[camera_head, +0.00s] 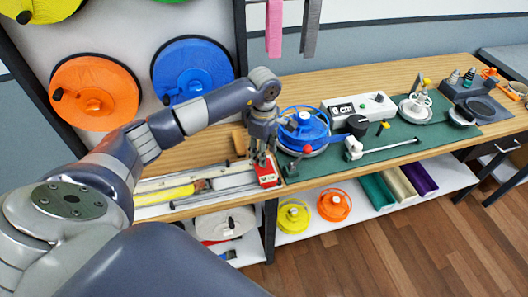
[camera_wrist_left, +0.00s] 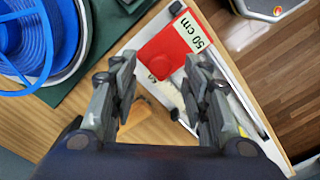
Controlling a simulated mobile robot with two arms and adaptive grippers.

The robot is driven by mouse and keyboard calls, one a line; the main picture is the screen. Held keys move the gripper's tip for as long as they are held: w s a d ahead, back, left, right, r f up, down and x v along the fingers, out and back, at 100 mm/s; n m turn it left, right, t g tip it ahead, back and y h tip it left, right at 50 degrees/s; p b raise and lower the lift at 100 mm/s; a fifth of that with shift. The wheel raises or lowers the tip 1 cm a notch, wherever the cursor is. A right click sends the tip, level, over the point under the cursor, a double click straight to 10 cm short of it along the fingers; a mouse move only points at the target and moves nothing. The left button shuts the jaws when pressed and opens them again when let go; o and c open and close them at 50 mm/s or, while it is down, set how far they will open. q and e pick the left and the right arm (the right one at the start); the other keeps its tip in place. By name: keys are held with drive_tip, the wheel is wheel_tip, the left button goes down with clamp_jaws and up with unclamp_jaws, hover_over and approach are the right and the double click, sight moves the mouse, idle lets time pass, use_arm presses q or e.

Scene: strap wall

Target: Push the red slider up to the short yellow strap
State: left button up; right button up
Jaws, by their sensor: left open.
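The red slider (camera_head: 267,174) is a small red block at the right end of a pale metal track on the bench. The wrist view shows its red face (camera_wrist_left: 165,52) beside a white "50 cm" label. My left gripper (camera_head: 262,158) points down just above and behind the slider. In the wrist view its open fingers (camera_wrist_left: 163,68) lie on either side of the slider's near part; I cannot tell whether they touch it. A yellow strip (camera_head: 165,194) lies along the track to the left, partly near my arm; I cannot tell whether it is the short strap. My right gripper is out of view.
An orange reel (camera_head: 95,93) and another blue reel (camera_head: 193,68) hang on the wall. Bare wood lies behind the track.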

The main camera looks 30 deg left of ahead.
sight(265, 171)
use_arm(q)
drive_tip(key=shift+f, duration=1.2)
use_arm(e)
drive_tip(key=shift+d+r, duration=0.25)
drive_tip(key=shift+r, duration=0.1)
